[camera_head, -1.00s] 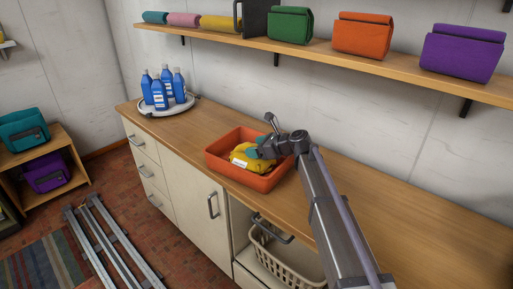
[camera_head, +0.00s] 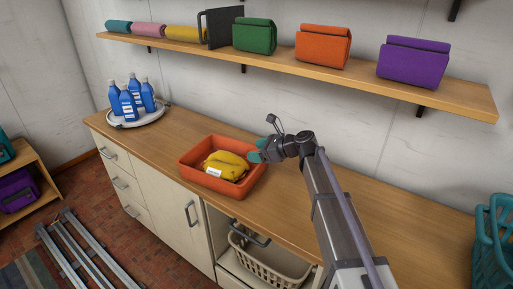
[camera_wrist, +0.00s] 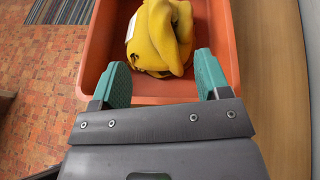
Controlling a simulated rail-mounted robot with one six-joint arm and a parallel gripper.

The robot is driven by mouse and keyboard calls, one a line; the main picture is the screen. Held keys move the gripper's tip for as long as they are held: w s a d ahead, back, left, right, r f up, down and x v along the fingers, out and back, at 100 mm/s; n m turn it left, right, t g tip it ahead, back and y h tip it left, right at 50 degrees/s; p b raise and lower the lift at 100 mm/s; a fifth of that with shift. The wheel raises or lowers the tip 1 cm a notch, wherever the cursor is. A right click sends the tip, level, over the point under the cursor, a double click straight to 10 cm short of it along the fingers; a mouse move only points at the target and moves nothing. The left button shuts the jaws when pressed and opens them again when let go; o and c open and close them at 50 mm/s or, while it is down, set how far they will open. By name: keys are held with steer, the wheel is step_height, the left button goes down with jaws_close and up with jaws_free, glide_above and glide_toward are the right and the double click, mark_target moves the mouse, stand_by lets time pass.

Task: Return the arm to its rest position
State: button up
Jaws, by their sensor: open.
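My gripper (camera_head: 257,152) is open and empty, just right of and above the orange tub in the head view. Its two teal fingers (camera_wrist: 162,84) stand wide apart in the wrist view, with nothing between their tips. A yellow bundle (camera_head: 226,164) with a white label lies in the orange tub (camera_head: 238,195) on the wooden counter. In the wrist view the yellow bundle (camera_wrist: 160,36) lies beyond the fingertips, apart from them, inside the tub (camera_wrist: 97,50).
Blue bottles (camera_head: 129,105) stand on a round tray (camera_head: 137,122) at the counter's left end. A wall shelf (camera_head: 290,70) holds several rolls and bags above. A beige basket (camera_head: 270,264) sits below the counter and a teal basket (camera_head: 487,262) is at right.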

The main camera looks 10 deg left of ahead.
steer(key=s+d+f+n+g+h+p, duration=0.1)
steer(key=s+d+n+h+p, duration=0.3)
steer(key=s+d+n, duration=0.5)
steer(key=s+d+f+n+g+h+p, duration=0.1)
steer(key=s+d+n+h+p, duration=0.3)
steer(key=s+d+n+h, duration=0.5)
steer(key=s+d+n, duration=0.1)
steer(key=s+d, duration=0.8)
steer(key=d, duration=0.6)
